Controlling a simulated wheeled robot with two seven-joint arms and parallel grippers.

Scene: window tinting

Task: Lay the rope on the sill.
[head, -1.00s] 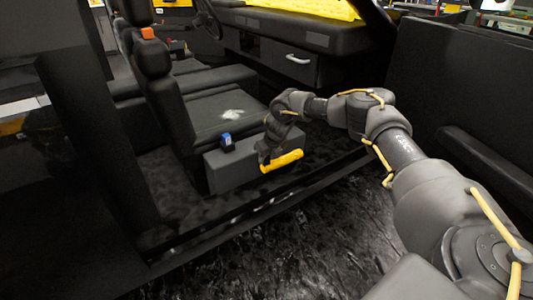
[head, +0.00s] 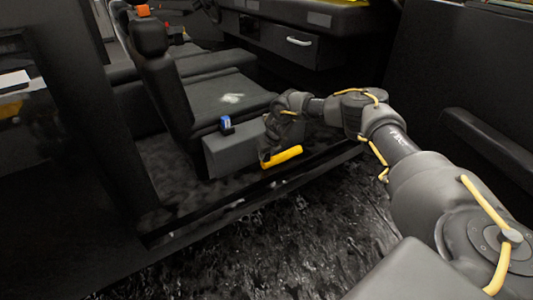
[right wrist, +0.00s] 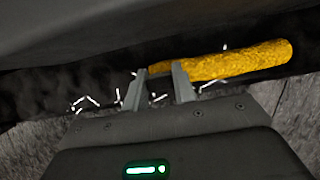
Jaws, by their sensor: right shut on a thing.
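The rope is a thick yellow length (head: 284,156), also large in the right wrist view (right wrist: 235,62). My right gripper (head: 266,158) is shut on it near one end, and the rest sticks out to the right of the fingers (right wrist: 158,85). The sill (head: 215,222) is the dark strip along the bottom of the vehicle's door opening. In the head view the rope overlaps the inner side of this strip; I cannot tell whether it touches. My left gripper is not in view.
A black seat (head: 215,100) with a white patch stands inside the vehicle. White flecks lie along the strip (right wrist: 90,100). The dark ground outside is open.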

